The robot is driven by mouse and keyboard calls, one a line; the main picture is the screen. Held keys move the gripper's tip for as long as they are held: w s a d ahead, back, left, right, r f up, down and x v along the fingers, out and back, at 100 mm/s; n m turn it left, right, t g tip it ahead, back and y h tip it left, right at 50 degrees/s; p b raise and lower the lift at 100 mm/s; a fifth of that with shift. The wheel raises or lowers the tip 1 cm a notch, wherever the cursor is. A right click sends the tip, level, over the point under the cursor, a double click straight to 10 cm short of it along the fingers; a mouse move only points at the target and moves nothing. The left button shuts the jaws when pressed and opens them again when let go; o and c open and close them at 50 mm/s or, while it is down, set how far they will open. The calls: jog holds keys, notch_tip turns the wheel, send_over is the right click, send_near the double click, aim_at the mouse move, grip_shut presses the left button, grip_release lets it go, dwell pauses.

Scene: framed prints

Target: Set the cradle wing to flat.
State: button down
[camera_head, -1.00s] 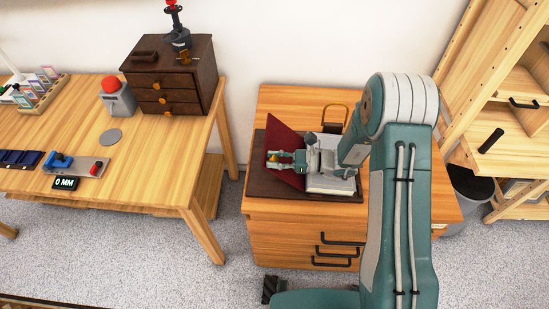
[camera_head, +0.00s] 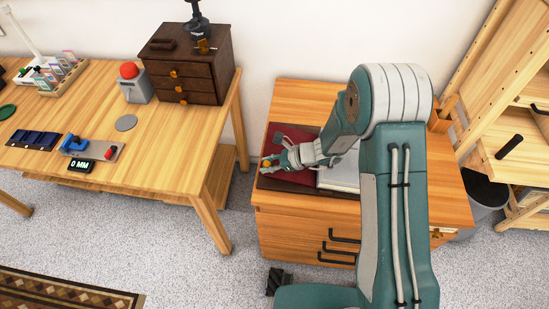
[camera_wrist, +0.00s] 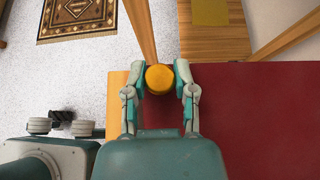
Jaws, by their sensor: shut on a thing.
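The cradle wing (camera_head: 300,177) is a dark red panel on the left part of a dark brown base (camera_head: 290,187). It now looks flat or nearly flat in the head view, partly hidden by my arm. It also fills the right of the wrist view (camera_wrist: 265,115). A round orange-yellow knob (camera_wrist: 159,79) is at the wing's edge. My gripper (camera_wrist: 159,85) is shut on this knob, with one finger on each side. In the head view my gripper (camera_head: 270,163) is at the wing's left end.
A pale block (camera_head: 340,176) lies on the base right of the wing, partly hidden. The base rests on a wooden drawer cabinet (camera_head: 300,93). A wooden table (camera_head: 150,150) with several items stands to the left, across a floor gap. A wooden shelf unit (camera_head: 510,100) stands right.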

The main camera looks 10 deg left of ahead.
jog(key=shift+w+a+f+h, duration=0.1)
jog(key=shift+a+f+h, duration=0.4)
jog(key=shift+f+h, duration=0.25)
jog(key=shift+a+f, duration=0.15)
jog(key=shift+f, duration=0.95)
jog(key=shift+c, duration=2.2)
grip_release()
jog(key=shift+f, duration=0.1)
jog(key=shift+a, duration=0.2)
notch_tip(320, 180, up, 7)
send_over(292, 174)
